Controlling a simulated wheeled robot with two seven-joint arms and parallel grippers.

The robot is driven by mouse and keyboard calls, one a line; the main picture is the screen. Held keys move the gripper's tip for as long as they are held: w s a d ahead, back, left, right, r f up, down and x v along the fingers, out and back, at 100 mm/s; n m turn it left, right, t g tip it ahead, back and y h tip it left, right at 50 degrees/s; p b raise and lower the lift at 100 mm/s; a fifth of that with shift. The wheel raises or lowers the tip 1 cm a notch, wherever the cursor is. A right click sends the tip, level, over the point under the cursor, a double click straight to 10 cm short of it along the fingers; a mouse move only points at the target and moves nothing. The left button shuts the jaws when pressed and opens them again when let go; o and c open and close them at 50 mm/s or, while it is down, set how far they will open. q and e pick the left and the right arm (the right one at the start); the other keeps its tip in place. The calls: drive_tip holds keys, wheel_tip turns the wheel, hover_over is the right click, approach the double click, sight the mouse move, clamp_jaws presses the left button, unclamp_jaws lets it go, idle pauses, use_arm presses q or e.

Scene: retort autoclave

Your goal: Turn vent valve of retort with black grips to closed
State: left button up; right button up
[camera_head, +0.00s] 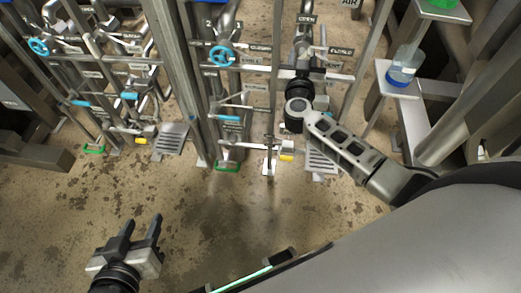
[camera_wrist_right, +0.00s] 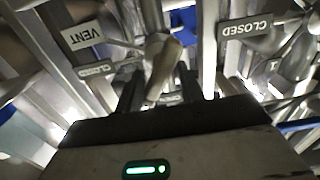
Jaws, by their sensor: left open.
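The vent valve handle (camera_wrist_right: 163,68) is a pale lever in the right wrist view, below and right of a VENT sign (camera_wrist_right: 82,36). My right gripper (camera_wrist_right: 160,92) has its dark fingers apart on either side of this lever, with gaps visible. In the head view my right gripper (camera_head: 302,76) is up at the pipework near an OPEN sign (camera_head: 307,19) and a CLOSED sign (camera_head: 341,51). It largely hides the valve there. I cannot make out the black grips. My left gripper (camera_head: 141,220) is open and empty over the floor at lower left.
Blue handwheels (camera_head: 221,55) and blue levers (camera_head: 228,118) sit on the pipes to the left. A metal post (camera_head: 180,80) stands between the two pipe groups. A bottle (camera_head: 403,70) stands on a shelf at right. The floor (camera_head: 200,215) in front is clear.

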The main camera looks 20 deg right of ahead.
drive_tip(key=p+v, duration=0.3)
drive_tip(key=v, duration=1.3)
drive_tip(key=s+a+r+n+t+y+p, duration=0.2)
drive_tip(key=a+r+n+t+y+p, duration=0.35)
drive_tip(key=a+y, duration=0.4)
drive_tip(key=s+a+f+n+g+y+p, duration=0.2)
drive_tip(key=s+a+n+g+y+p, duration=0.1)
drive_tip(key=s+g, duration=0.3)
drive_tip(key=shift+s+f+n+g+y+p, duration=0.3)
drive_tip(key=shift+g+y, duration=0.45)
drive_tip(key=shift+g, duration=0.3)
drive_tip(key=shift+a+f, duration=0.1)
drive_tip(key=shift+a, duration=0.05)
